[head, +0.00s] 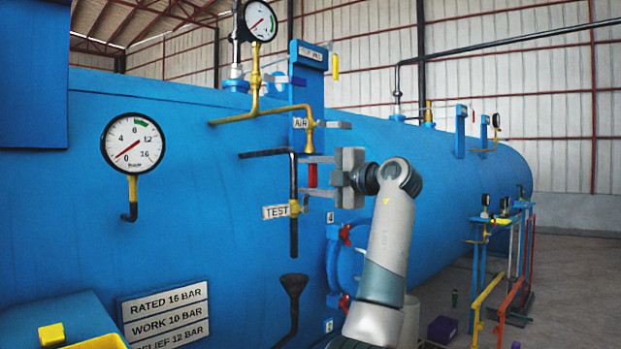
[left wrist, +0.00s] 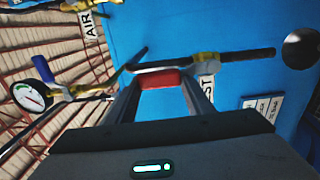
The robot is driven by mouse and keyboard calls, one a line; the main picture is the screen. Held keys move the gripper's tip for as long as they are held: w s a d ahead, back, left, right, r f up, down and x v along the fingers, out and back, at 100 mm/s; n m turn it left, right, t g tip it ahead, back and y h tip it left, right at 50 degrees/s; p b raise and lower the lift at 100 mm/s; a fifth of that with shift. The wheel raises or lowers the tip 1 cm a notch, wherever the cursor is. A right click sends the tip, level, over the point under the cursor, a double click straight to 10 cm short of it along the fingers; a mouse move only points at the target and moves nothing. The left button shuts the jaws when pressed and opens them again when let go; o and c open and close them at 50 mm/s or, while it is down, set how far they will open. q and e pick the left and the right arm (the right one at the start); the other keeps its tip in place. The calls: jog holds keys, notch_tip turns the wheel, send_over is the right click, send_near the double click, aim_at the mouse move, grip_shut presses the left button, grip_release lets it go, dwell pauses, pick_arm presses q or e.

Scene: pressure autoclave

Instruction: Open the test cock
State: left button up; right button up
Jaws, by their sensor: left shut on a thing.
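The test cock (head: 294,208) is a small yellow valve body on a black vertical pipe, beside the TEST label (head: 275,212). Its red handle (head: 312,176) stands upright, above and just right of the body. My left gripper (head: 314,175) reaches in from the right, with one finger above and one below in the picture, shut on the red handle. In the left wrist view the red handle (left wrist: 158,79) lies between the fingertips, and the yellow cock body (left wrist: 207,60) is just to its right. My right gripper is not in view.
A black funnel (head: 294,284) stands below the pipe's open end. The AIR cock's yellow pipe (head: 308,118) is just above my gripper. A pressure gauge (head: 132,143) is on the blue vessel to the left. A round blue flange (head: 345,262) is below my gripper.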

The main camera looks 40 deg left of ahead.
pick_arm(q)
jog(key=o, duration=1.2)
jog(key=shift+f, duration=0.1)
jog(key=shift+c, duration=0.2)
jog(key=shift+o, duration=0.3)
jog(key=shift+s, duration=0.1)
jog(key=shift+d, duration=0.15)
jog(key=shift+d, duration=0.5)
jog(key=s+d+b, duration=0.1)
jog(key=d+b, duration=0.1)
jog(key=d, duration=1.4)
jog(key=shift+s, duration=0.15)
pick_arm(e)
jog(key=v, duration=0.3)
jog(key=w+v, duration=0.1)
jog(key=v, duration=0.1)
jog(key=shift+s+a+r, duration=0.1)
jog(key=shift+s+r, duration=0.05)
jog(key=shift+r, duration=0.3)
